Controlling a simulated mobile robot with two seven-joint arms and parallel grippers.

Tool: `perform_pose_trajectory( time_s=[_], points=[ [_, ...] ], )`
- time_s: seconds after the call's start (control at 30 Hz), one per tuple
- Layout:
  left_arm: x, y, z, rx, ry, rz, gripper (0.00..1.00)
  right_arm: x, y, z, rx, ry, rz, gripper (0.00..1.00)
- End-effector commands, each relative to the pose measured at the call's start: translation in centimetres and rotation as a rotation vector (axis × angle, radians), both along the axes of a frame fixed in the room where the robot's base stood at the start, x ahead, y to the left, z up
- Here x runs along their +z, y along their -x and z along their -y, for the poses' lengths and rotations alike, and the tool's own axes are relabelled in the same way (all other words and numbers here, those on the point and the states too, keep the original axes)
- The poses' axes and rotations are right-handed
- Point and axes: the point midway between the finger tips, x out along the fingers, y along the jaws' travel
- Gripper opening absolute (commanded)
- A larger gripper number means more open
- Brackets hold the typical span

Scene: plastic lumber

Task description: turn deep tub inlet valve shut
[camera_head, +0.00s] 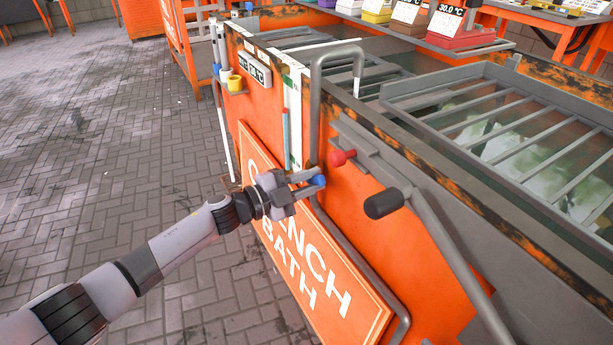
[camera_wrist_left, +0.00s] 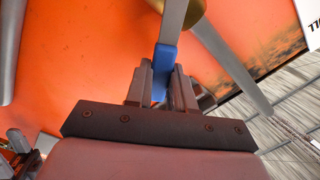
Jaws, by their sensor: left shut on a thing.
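The orange quench tank (camera_head: 425,262) has a grey pipe (camera_head: 316,105) that rises up its side and hooks over the rim. A blue valve handle (camera_head: 319,181) sits low by this pipe. My left gripper (camera_head: 308,184) is at the handle, with its fingers on both sides. In the left wrist view the blue-ended flat lever (camera_wrist_left: 165,60) runs down between the fingertips (camera_wrist_left: 163,84), which are shut on it. A brass-coloured body (camera_wrist_left: 190,10) shows behind the lever. The gripper partly hides the valve in the head view. My right gripper is not in view.
A white-lettered orange sign (camera_head: 340,290) lies below my gripper. A yellow cup (camera_head: 235,83) hangs at the corner. The paved floor (camera_head: 110,150) at left is clear.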

Motion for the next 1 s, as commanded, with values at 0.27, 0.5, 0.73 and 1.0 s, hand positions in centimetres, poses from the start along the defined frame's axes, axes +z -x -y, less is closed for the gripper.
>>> perform_pose_trajectory(
  time_s=[0.27,0.5,0.73,1.0],
  points=[
    [-2.2,0.6,0.3,0.001,-0.142,0.209,0.00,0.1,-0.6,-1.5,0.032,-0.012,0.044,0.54],
    [-3.3,0.8,0.4,0.000,-0.236,0.349,0.00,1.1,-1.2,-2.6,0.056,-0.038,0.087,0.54],
    [-3.8,0.9,0.4,0.001,-0.291,0.430,0.00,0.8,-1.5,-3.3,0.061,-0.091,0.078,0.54],
    [-4.0,0.8,0.4,0.000,-0.315,0.465,0.00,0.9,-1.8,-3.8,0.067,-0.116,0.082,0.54]
  ],
)
